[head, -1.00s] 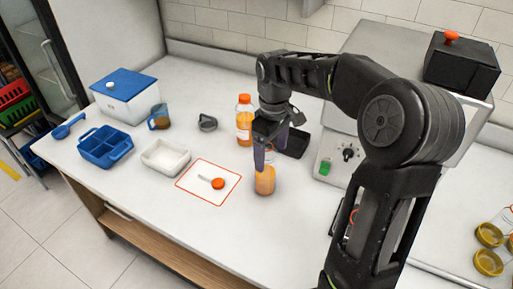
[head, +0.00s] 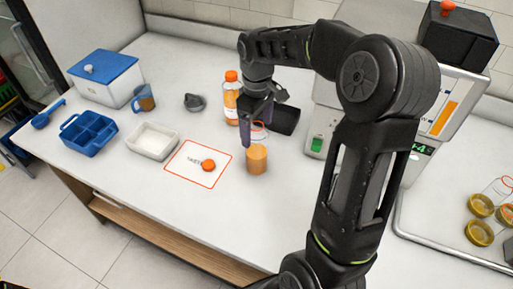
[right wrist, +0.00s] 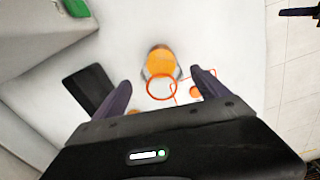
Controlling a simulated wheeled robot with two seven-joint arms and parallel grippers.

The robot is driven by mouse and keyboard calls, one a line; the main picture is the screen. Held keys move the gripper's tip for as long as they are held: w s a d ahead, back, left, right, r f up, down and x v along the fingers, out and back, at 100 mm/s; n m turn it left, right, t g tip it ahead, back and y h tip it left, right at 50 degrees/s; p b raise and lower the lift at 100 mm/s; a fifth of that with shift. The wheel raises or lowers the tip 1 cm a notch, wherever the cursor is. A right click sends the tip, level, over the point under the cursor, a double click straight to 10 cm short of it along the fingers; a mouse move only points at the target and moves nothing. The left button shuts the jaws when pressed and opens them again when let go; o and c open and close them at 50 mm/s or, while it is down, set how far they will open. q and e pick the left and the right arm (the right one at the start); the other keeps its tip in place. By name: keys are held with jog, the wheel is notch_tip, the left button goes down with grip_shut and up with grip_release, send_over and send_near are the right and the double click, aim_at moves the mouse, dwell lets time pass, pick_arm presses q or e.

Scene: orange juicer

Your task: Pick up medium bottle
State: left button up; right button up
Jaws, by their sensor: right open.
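An uncapped clear bottle (head: 257,160) of orange juice, with an orange ring at its neck, stands upright on the white counter. My right gripper (head: 259,124) is open above it, fingers pointing down around its neck. In the right wrist view the same bottle (right wrist: 160,63) shows just beyond and between the spread fingers (right wrist: 161,84); I cannot tell whether they touch it. A taller bottle (head: 231,100) with an orange cap stands behind, to the left. Which one counts as medium is not marked. My left gripper is out of view.
A red-outlined mat (head: 183,179) with an orange cap (head: 208,165) lies left of the bottle. A black tray (head: 284,119) is behind the gripper. The juicer (head: 318,117) stands right. White (head: 153,151) and blue bins (head: 89,150) are left. Front counter is clear.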

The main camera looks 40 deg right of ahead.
jog(key=shift+a+f+p, duration=0.1)
jog(key=shift+f+p, duration=0.65)
jog(key=shift+f, duration=1.85)
grip_shut()
jog(key=shift+r, duration=0.15)
notch_tip(320, 180, up, 10)
jog(key=shift+f+b, duration=0.1)
jog(key=shift+b, duration=0.65)
